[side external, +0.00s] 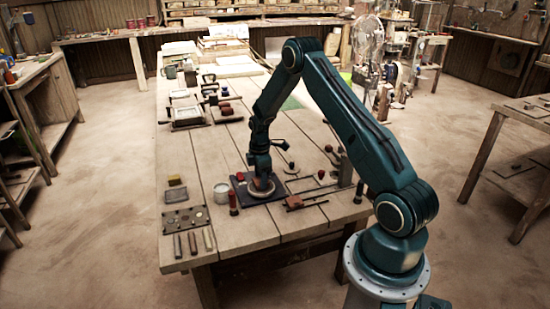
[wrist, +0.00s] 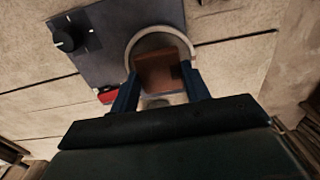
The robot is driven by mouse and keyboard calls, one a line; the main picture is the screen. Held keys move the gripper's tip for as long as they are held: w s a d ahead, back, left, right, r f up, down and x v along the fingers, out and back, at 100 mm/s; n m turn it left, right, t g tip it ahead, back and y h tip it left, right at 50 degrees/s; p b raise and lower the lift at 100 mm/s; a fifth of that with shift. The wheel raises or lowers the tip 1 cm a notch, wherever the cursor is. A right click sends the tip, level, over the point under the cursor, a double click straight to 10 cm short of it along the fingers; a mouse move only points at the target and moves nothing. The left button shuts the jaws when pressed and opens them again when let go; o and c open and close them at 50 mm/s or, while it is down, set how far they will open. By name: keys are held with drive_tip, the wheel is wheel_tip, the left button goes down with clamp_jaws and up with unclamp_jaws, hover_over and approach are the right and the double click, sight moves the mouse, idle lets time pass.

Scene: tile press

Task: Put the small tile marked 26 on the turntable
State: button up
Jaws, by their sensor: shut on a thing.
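My gripper (wrist: 160,76) is shut on a brown-red tile (wrist: 158,68), which sits between its two blue fingers in the wrist view. No number can be read on the tile, so I cannot tell if it is the one marked 26. The turntable (wrist: 142,42) is a round pale-rimmed disc on a dark square base, behind and around the tile in this view. In the side view my gripper (side external: 262,180) points down over the turntable (side external: 250,193). I cannot tell whether the tile touches the disc.
The dark base (wrist: 105,48) has a black knob (wrist: 65,40). Bare planks lie toward the front.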

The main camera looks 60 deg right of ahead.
drive_tip(key=shift+f, duration=0.65)
drive_tip(key=shift+f, duration=0.15)
drive_tip(key=o, duration=1)
wheel_tip(320, 180, up, 12)
drive_tip(key=shift+r, duration=0.2)
